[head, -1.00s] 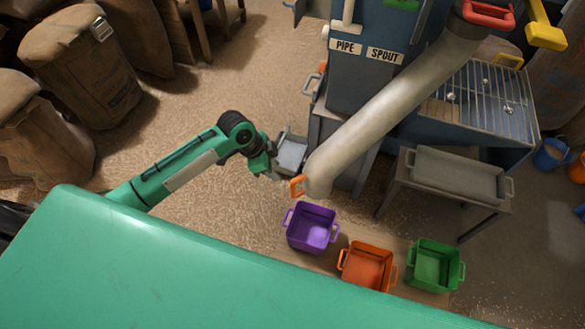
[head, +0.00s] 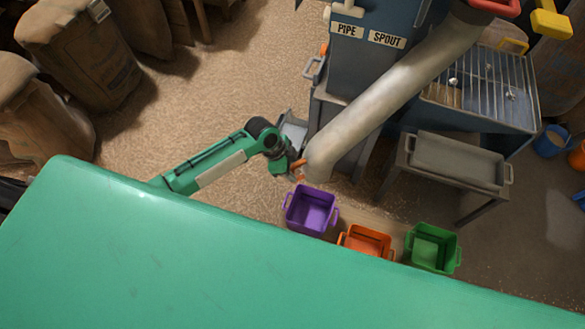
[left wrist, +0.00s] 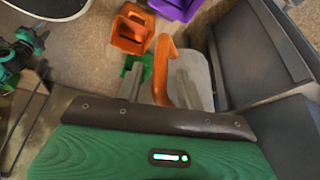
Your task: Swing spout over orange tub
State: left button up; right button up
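The grey spout pipe (head: 385,100) slopes down to the left, its lower end in the picture just beyond the purple tub (head: 311,209). An orange handle (head: 297,170) is on that end. My left gripper (head: 292,165) is at this handle. In the left wrist view the orange handle (left wrist: 167,70) stands between the two spread fingers of my left gripper (left wrist: 158,85), with a gap beside it. The orange tub (head: 368,241) is right of the purple one, its near side hidden by my green body. It also shows in the left wrist view (left wrist: 130,28). My right gripper cannot be made out clearly.
The green tub (head: 433,247) is right of the orange one. A blue machine (head: 375,65) labelled PIPE and SPOUT stands behind, with a grey stand (head: 455,165) to its right. Sacks (head: 85,55) stand at the far left. The floor between is clear.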

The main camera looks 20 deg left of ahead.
pick_arm(q)
jog(key=shift+d+f, duration=0.2)
jog(key=shift+f, duration=0.35)
